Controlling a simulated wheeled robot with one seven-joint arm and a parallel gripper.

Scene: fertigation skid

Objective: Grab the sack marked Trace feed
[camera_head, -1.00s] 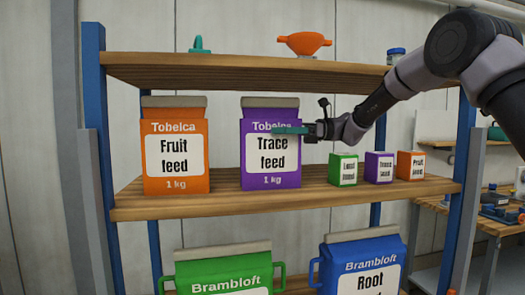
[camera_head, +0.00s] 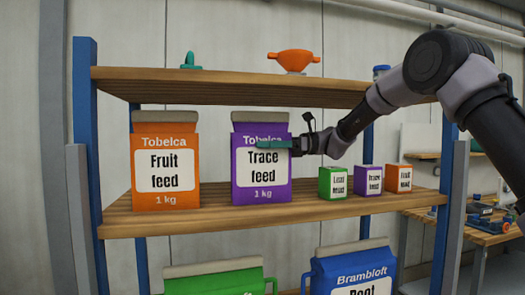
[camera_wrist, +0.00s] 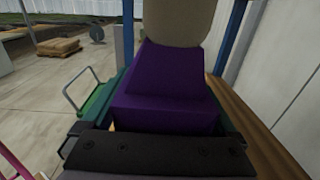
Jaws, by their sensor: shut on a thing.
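The purple sack marked Trace feed (camera_head: 262,190) stands upright on the middle shelf in the head view, to the right of the orange Fruit feed sack. My gripper (camera_head: 275,145) is at its upper part from the right side, with a teal finger across the front just above the white label. In the wrist view the purple sack (camera_wrist: 165,85) fills the space between the two teal fingers, with its beige folded top toward the top edge. My gripper (camera_wrist: 165,118) is shut on this sack. The sack's base appears to be at the shelf; contact is hard to tell.
The orange Fruit feed sack (camera_head: 165,185) stands to the left with a gap. Small green (camera_head: 332,183), purple (camera_head: 368,180) and orange (camera_head: 398,178) boxes stand to the right on the same shelf (camera_head: 300,213). The upper shelf (camera_head: 230,83) is above; larger green and blue Brambloft containers are below.

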